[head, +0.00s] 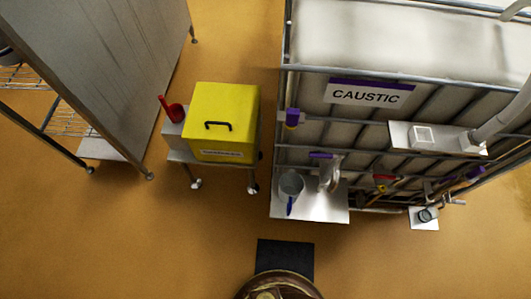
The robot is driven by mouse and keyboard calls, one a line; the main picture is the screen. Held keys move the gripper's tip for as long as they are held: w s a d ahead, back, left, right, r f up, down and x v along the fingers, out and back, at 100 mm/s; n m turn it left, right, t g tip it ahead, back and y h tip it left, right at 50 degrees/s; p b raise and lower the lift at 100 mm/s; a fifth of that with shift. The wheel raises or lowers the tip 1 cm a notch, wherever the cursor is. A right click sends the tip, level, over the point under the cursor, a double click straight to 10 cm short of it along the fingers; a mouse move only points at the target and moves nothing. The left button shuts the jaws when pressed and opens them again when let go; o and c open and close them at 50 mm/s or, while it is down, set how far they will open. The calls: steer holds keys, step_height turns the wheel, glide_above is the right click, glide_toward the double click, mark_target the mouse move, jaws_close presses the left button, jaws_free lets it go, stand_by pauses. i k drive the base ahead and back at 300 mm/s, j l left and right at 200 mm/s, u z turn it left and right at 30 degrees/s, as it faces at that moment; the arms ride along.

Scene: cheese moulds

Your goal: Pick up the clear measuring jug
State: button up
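A see-through grey jug (291,185) with a blue handle stands on a metal shelf (322,212) at the front left of the caustic tank; it looks like the clear measuring jug. It is upright, near the shelf's left side. A silvery fitting (331,172) with a purple lever is just right of the jug. My gripper does not show in the head view.
The caged caustic tank (390,55) fills the upper right. A small dark cup-like item (428,214) sits on a plate to its lower right. A yellow box (225,115) on a wheeled trolley stands left. The orange floor in front is mostly clear.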

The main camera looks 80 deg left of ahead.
mark_target(291, 184)
steer(key=u, duration=2.55)
steer(key=j+u, duration=0.35)
steer(key=j, duration=0.6)
steer(key=i, duration=0.05)
